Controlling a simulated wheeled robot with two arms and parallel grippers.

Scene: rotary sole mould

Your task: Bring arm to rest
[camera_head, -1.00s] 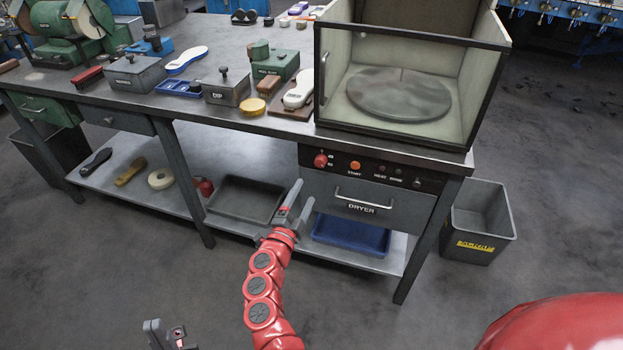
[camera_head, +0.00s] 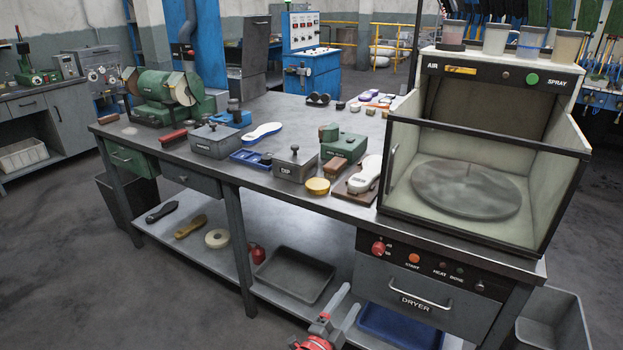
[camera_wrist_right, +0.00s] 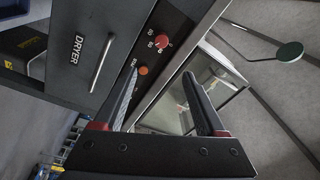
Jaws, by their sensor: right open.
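My right gripper (camera_head: 337,312) shows at the bottom of the head view, low in front of the bench and left of the dryer drawer. Its two fingers are apart with nothing between them. In the right wrist view the open fingers (camera_wrist_right: 160,100) point toward the dryer front, with the DRYER drawer (camera_wrist_right: 85,45) at upper left and the red knob (camera_wrist_right: 162,41) near the top. My left gripper is out of view now.
The workbench (camera_head: 300,215) holds a spray booth (camera_head: 470,245) with a round turntable, a green grinder (camera_head: 165,100), shoe soles and small boxes. The lower shelf carries a grey tray (camera_head: 293,275) and a blue tray (camera_head: 400,328). A grey bin (camera_head: 555,330) stands at right.

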